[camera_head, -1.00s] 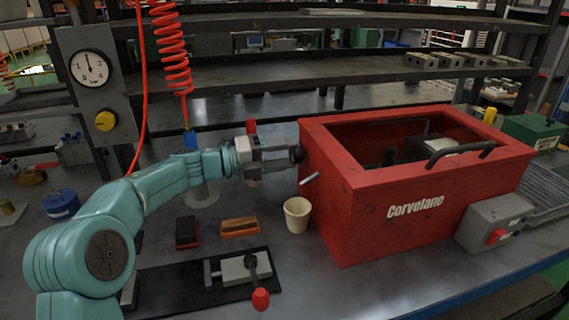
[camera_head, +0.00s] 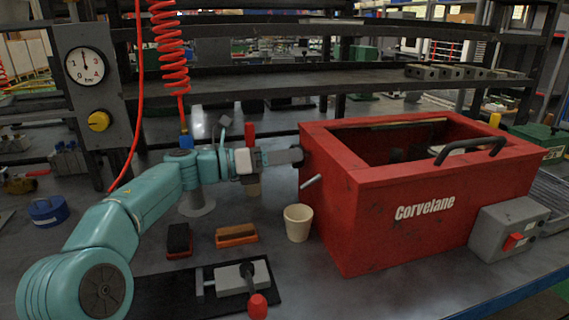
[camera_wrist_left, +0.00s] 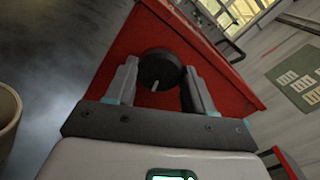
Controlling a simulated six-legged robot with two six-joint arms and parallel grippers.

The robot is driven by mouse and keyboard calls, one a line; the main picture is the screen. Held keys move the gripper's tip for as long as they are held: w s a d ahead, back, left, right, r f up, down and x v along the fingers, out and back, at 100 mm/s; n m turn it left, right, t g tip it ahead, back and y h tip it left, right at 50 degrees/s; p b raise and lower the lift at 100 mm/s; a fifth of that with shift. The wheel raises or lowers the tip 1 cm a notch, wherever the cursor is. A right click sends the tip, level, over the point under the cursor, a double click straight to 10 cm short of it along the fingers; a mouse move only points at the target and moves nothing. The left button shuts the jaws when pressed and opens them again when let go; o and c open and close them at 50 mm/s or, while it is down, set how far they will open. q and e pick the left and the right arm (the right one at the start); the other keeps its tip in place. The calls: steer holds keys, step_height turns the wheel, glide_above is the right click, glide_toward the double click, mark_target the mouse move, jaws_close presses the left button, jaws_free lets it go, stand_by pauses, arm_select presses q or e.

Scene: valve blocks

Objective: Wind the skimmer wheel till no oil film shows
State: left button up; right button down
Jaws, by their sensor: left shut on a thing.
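The red Corvelane tank (camera_head: 350,235) stands on the bench at the right. Its skimmer wheel is a dark round knob on the left end wall; in the left wrist view the wheel (camera_wrist_left: 158,68) shows a pale mark low on its face. My left gripper (camera_head: 296,156) reaches in from the left and is shut on the wheel, one finger on each side of it in the left wrist view (camera_wrist_left: 160,84). The liquid surface inside the tank is hidden from this angle, so I cannot tell about the oil film. My right gripper is not in view.
A cream cup (camera_head: 298,223) stands under the tank's spout (camera_head: 311,181). Two small blocks, a dark one (camera_head: 179,240) and an orange-brown one (camera_head: 236,236), lie left of it. A red-knobbed clamp (camera_head: 240,280) sits in front. A grey switch box (camera_head: 508,228) is at the right.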

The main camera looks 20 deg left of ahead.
arm_select(q)
steer(key=shift+m, duration=0.5)
steer(key=o, duration=1)
steer(key=p+v, duration=0.1)
steer(key=v, duration=1.5)
steer(key=shift+s+a, duration=0.1)
steer(key=shift+a, duration=0.05)
